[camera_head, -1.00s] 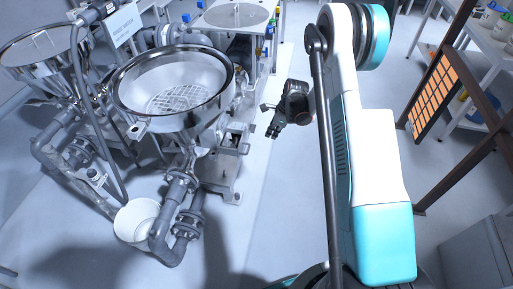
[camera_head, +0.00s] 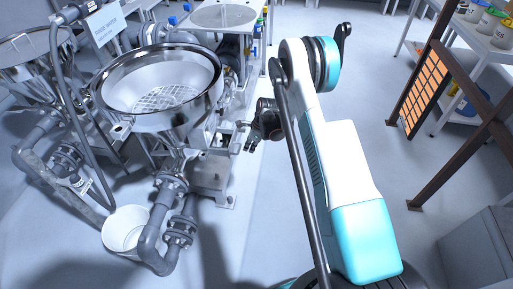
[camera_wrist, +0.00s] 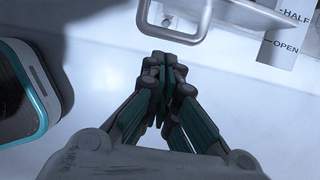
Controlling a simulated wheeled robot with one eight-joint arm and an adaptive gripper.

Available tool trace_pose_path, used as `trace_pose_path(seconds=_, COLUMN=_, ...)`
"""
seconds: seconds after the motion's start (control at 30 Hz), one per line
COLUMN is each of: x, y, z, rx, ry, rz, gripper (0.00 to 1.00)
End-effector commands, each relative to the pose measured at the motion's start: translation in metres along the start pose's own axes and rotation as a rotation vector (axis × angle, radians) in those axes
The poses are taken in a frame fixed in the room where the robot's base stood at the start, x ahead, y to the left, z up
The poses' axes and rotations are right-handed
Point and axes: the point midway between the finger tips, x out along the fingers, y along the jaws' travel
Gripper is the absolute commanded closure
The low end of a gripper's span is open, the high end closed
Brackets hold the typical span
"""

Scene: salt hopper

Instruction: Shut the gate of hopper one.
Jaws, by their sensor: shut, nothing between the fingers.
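The nearer steel hopper (camera_head: 120,92) stands left of my arm in the head view, with a wide rim and a grid inside. I cannot read a number on it. In the wrist view, a metal loop handle (camera_wrist: 146,22) crosses the top, just beyond my fingertips. A plate marked HALF and OPEN (camera_wrist: 283,45) lies to the right of the handle. My gripper (camera_wrist: 163,68) is shut and empty, with a small apparent gap to the handle. In the head view, my gripper (camera_head: 252,145) is at the right side of the hopper's lower part. The gate itself is hidden.
A second hopper (camera_head: 25,48) stands at the far left. Grey pipes and a white bucket (camera_head: 122,232) are at the near hopper's foot. A brown frame with an orange grid (camera_head: 424,90) and a shelf table are to the right. The floor between is clear.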

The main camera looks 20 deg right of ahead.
Motion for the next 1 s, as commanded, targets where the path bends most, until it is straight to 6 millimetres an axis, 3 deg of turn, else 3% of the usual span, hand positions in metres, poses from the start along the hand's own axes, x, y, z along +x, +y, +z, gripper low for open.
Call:
trace_pose_path(seconds=0.57, x=0.005, y=0.0, z=0.012, rx=0.0, ry=0.0, rz=0.0, gripper=1.0)
trace_pose_path(seconds=0.9, x=0.023, y=0.0, z=0.071, rx=-0.003, ry=-0.001, rz=0.001, gripper=1.0)
trace_pose_path(seconds=1.0, x=0.025, y=0.0, z=0.078, rx=0.001, ry=-0.001, rz=0.0, gripper=1.0)
